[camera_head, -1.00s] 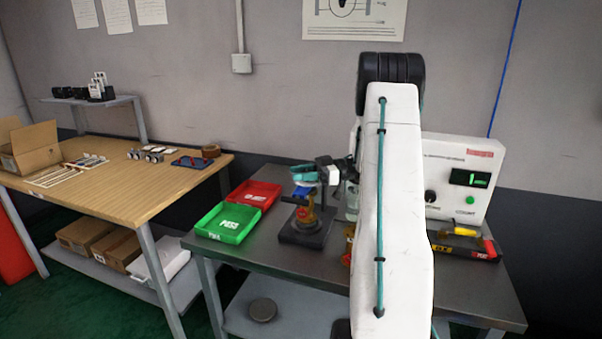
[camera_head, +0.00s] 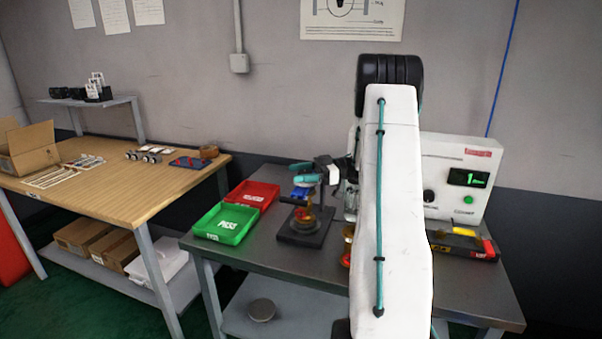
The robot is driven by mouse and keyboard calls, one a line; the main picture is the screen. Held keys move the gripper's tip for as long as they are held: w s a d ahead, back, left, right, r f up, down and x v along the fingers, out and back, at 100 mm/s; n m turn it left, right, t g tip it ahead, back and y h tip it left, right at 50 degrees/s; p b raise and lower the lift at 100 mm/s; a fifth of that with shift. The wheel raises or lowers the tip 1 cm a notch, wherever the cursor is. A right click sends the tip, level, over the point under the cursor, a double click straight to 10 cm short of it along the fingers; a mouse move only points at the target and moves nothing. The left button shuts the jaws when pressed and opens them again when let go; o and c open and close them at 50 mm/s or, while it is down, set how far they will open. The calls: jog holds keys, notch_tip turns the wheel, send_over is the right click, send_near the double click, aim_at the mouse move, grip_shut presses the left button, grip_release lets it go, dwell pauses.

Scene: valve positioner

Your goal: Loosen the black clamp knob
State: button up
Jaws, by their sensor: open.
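My gripper (camera_head: 306,179), with teal fingers, is above the dark fixture base (camera_head: 303,238) on the grey metal bench. The jaws are open. A small brass-coloured part (camera_head: 304,216) stands upright on the fixture base, just below the gripper. A blue piece (camera_head: 300,193) shows close behind and below the fingers. I cannot make out the black clamp knob; it is too small, or hidden by my gripper or arm. My white arm covers the middle of the bench.
A green tray (camera_head: 228,226) and a red tray (camera_head: 256,194) lie left of the fixture. A white test box (camera_head: 458,180) with a lit display stands at the right. A dark tray (camera_head: 466,246) with coloured items lies before it. Another brass part (camera_head: 347,232) is partly behind my arm.

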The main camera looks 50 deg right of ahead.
jog(key=v, duration=0.7)
jog(key=shift+d, duration=0.2)
jog(key=shift+s, duration=0.1)
